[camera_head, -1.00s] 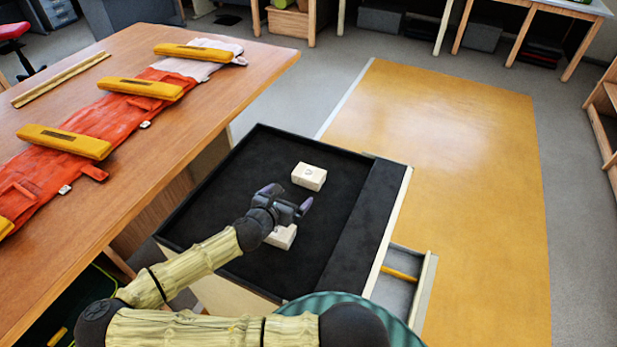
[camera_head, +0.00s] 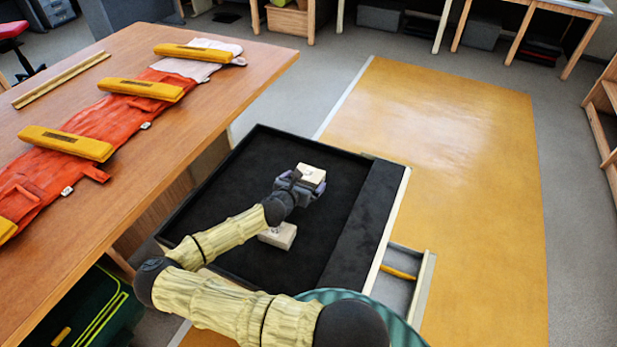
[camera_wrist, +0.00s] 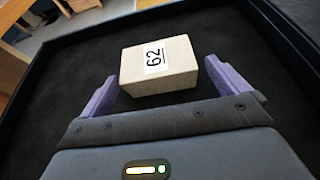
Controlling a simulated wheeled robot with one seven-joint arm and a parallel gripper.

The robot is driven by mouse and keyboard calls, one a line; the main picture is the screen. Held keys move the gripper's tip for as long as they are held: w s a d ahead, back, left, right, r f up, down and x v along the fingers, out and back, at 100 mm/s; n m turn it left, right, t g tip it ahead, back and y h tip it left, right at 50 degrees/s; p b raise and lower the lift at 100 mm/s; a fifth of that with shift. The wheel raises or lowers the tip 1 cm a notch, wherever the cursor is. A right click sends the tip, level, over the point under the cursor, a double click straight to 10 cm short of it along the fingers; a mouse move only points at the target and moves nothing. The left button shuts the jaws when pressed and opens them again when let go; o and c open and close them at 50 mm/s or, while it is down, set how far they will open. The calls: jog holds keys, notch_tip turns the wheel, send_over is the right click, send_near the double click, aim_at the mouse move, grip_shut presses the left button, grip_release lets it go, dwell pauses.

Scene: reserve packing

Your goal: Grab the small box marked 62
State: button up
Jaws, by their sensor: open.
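The small box marked 62 (camera_wrist: 180,71) is pale, with a white label on its top, and lies on the black tray. It also shows in the head view (camera_head: 312,175), partly hidden by my gripper. My gripper (camera_wrist: 158,88) is open, with a purple finger on either side of the box's near part. In the head view my gripper (camera_head: 304,189) is low over the tray at the near side of this box.
A second pale box (camera_head: 278,236) lies nearer on the black tray (camera_head: 250,165), under my forearm. The tray has raised edges. A wooden table (camera_head: 215,85) with an orange cloth and yellow bars stands at left. An open drawer (camera_head: 398,293) is at right.

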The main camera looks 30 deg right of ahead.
aim_at(309, 175)
jog(key=shift+p+x, duration=0.75)
jog(key=shift+x, duration=1.9)
jog(key=shift+w+a+r, duration=0.1)
jog(key=shift+w, duration=0.05)
jog(key=c, duration=0.8)
jog(key=shift+c, duration=0.2)
jog(key=shift+r, duration=0.1)
notch_tip(309, 175, up, 10)
jog(key=shift+f+b, duration=0.1)
jog(key=shift+b, duration=0.45)
